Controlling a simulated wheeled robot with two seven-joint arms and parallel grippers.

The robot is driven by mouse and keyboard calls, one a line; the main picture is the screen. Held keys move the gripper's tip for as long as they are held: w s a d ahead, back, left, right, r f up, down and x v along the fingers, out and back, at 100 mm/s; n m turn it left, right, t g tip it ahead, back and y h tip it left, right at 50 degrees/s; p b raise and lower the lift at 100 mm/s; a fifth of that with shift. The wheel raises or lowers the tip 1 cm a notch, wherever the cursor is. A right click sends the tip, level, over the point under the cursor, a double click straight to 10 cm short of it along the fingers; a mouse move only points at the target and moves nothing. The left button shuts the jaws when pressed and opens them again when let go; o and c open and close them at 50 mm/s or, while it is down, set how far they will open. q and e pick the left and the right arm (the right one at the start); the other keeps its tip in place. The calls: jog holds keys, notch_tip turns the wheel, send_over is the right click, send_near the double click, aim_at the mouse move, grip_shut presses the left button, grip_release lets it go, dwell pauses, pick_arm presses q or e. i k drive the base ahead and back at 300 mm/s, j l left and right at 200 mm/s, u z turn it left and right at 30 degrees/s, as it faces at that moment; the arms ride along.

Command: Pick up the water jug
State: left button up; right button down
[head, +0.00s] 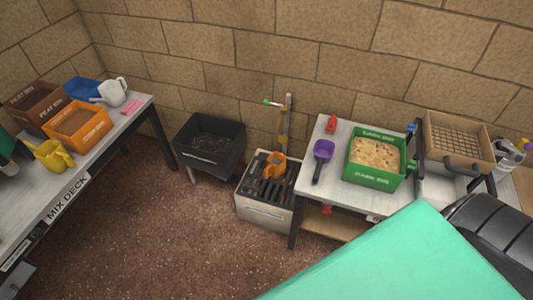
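Several vessels could be the water jug, and I cannot tell for certain which one is meant. A pale, partly see-through jug (508,153) stands at the far right, beside the wooden sieve. A light grey spouted can (113,92) stands at the back of the left bench. A yellow jug (52,155) with a spout stands at that bench's front left. No gripper touches any of them. Neither of my grippers can be made out; a large teal slab and black ribbed part, probably my arm, cover the lower right.
The left bench (98,180) carries an orange bin (78,125), brown bins (32,98) and a blue tray (83,88). A black tub (210,143) and a slotted rack (265,210) stand between benches. The right bench holds a green tray (376,182). The central floor is clear.

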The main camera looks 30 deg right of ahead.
aim_at(273, 168)
jog(key=z, duration=0.4)
jog(key=i+z, duration=0.15)
jog(key=z, duration=0.25)
jog(key=i+z, duration=0.1)
jog(key=z, duration=0.75)
jog(key=i+j+z, duration=0.1)
jog(key=z, duration=0.3)
